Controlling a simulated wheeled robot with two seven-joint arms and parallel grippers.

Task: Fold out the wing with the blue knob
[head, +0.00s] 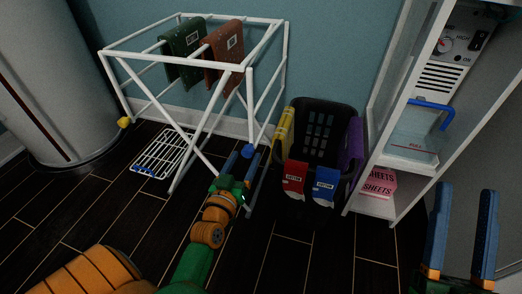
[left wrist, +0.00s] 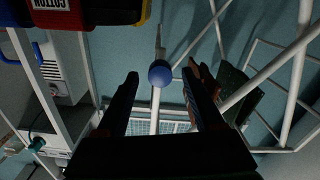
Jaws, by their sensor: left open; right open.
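A white drying rack (head: 200,138) stands on the dark floor. The blue knob (head: 249,151) is on its near right side, at the wing's white bars (head: 265,107), which hang down along that side. The blue knob also shows in the left wrist view (left wrist: 160,75), between and just beyond my fingertips. My left gripper (head: 239,160) is open around the line to the knob; whether a finger touches it I cannot tell. A yellow knob (head: 123,122) is on the rack's left side. My right gripper (head: 461,225) is open and empty at the lower right.
Green (head: 183,53) and brown (head: 222,45) cloths hang on the rack. A white shelf unit (head: 385,205) is further right, a tall cylinder (head: 60,70) at left. A wire grid (head: 165,153) lies beneath the rack.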

